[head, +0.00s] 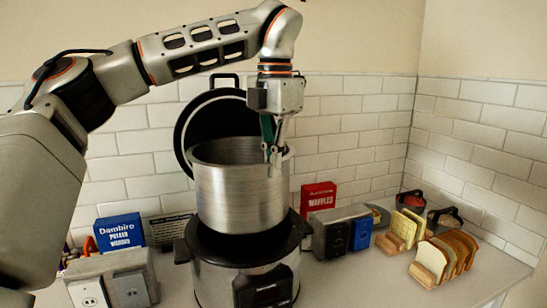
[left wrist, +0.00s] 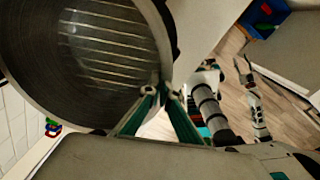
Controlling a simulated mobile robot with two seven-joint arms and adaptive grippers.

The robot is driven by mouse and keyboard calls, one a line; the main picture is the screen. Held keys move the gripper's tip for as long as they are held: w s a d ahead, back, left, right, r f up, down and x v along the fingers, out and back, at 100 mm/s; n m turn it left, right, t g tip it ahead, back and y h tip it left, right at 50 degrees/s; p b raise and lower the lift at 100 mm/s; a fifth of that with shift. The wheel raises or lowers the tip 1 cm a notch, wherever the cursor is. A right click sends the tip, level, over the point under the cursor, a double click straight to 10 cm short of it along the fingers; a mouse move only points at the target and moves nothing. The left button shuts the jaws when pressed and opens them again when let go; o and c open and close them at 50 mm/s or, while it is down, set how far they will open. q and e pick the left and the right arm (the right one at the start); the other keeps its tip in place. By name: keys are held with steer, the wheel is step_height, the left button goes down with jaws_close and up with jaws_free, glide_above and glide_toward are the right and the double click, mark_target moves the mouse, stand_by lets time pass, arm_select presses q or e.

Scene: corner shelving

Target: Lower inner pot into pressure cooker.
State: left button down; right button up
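The inner pot (head: 238,195) is a silver brushed-metal cylinder, upright or nearly so, over the pressure cooker (head: 215,278). Its lower edge shows in front of the cooker's dark open top; I cannot tell if it is slightly inside. The cooker's round black lid (head: 200,125) stands raised behind the pot. My left gripper (head: 272,155) is shut on the pot's rim at its right side. In the left wrist view the fingers (left wrist: 165,92) meet at the rim, and the pot's inside (left wrist: 110,45) looks empty. My right gripper (left wrist: 243,68) shows small there, its fingers apart, away from the pot.
A toaster (head: 335,230) and a red waffles box (head: 318,198) stand right of the cooker. Bread slices in a holder (head: 428,265) are farther right. A blue box (head: 120,231) and a grey outlet box (head: 112,280) stand left. A tiled wall (head: 330,115) closes the back.

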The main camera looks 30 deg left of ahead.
mark_target(273, 206)
arm_select(q)
steer(key=shift+w+a, duration=0.1)
steer(key=shift+w, duration=0.1)
steer(key=shift+s+f, duration=0.1)
steer(key=shift+f, duration=5.15)
steer(key=shift+f+b, duration=0.55)
steer(key=shift+f, duration=0.25)
steer(key=shift+f+b, duration=0.3)
steer(key=shift+f, duration=0.5)
step_height(273, 206, down, 2)
steer(key=shift+f+b, duration=0.25)
steer(key=shift+b, duration=0.25)
arm_select(e)
steer(key=shift+w+a+r+t+y, duration=0.2)
steer(key=shift+w+a, duration=0.2)
steer(key=shift+a, duration=0.2)
steer(key=shift+w+a+r+t+y, duration=0.1)
steer(key=shift+w+a+y, duration=0.1)
steer(key=shift+w+a, duration=0.25)
steer(key=shift+s+f, duration=0.1)
